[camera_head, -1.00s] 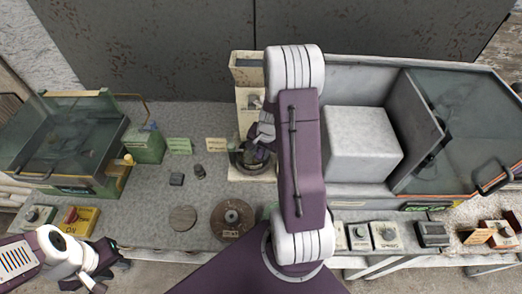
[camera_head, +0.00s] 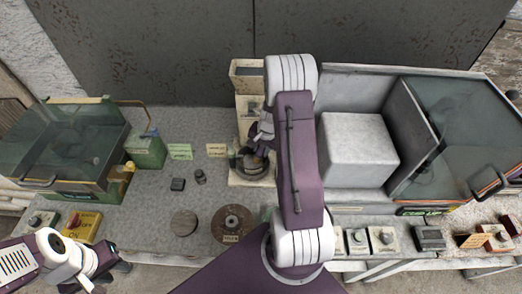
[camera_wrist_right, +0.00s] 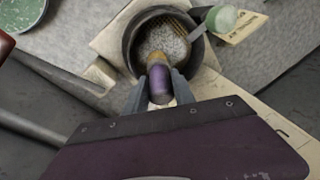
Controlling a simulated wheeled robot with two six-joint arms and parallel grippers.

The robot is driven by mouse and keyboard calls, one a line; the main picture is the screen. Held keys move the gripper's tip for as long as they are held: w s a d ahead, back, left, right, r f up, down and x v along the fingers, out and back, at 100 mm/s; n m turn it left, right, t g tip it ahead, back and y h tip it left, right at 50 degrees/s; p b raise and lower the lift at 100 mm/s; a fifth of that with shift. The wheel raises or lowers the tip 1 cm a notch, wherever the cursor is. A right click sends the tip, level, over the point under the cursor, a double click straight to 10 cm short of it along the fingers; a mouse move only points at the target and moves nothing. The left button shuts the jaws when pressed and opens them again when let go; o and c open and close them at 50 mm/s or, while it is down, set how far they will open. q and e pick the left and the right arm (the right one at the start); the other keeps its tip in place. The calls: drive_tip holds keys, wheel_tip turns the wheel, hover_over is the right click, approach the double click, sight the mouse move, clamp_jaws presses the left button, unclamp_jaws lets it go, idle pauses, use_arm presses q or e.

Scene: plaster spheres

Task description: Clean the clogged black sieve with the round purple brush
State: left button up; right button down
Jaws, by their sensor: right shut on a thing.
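The black sieve (camera_wrist_right: 190,62) is a round dark bowl on a pale stand; pale grainy material covers its mesh in the right wrist view. It also shows in the head view (camera_head: 252,168), partly hidden by my right arm. My right gripper (camera_wrist_right: 156,88) is shut on the brush with the purple handle (camera_wrist_right: 160,78). The brush's tan end points into the sieve at its near rim; I cannot tell whether it touches the mesh. My right gripper also shows in the head view (camera_head: 262,140). My left gripper (camera_head: 112,268) is low at the left, away from the sieve; its jaws are unclear.
A green-ended tool (camera_wrist_right: 222,18) leans over the sieve's rim. A pale block (camera_head: 358,148) stands right of my arm, inside a glass-lidded cabinet. A green-framed glass box (camera_head: 65,145) is at the left. Two round discs (camera_head: 231,223) lie near the bench's front edge.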

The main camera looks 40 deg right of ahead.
drive_tip(key=shift+s+a+b, duration=0.55)
drive_tip(key=shift+s, duration=0.05)
drive_tip(key=shift+s+a+r, duration=0.1)
drive_tip(key=shift+s+a, duration=0.05)
drive_tip(key=shift+s+a+f+b, duration=0.2)
drive_tip(key=shift+s+a+b, duration=0.05)
drive_tip(key=shift+b, duration=0.15)
drive_tip(key=shift+s+a, duration=0.15)
drive_tip(key=shift+s, duration=0.1)
drive_tip(key=shift+s+a+r, duration=0.1)
drive_tip(key=shift+a, duration=0.05)
drive_tip(key=shift+w+d+r+p, duration=0.25)
drive_tip(key=shift+r+p, duration=0.15)
drive_tip(key=shift+p, duration=0.1)
drive_tip(key=shift+w+d+r+p, duration=0.15)
drive_tip(key=shift+w+r+p, duration=0.05)
drive_tip(key=shift+r+p, duration=0.25)
drive_tip(key=shift+w+d+p, duration=0.2)
drive_tip(key=shift+p, duration=0.1)
drive_tip(key=shift+d+f+b, duration=0.2)
drive_tip(key=shift+f+b, duration=0.75)
drive_tip(key=shift+b, duration=0.05)
drive_tip(key=shift+r, duration=0.15)
drive_tip(key=shift+s+a+f, duration=0.2)
drive_tip(key=shift+f, duration=0.1)
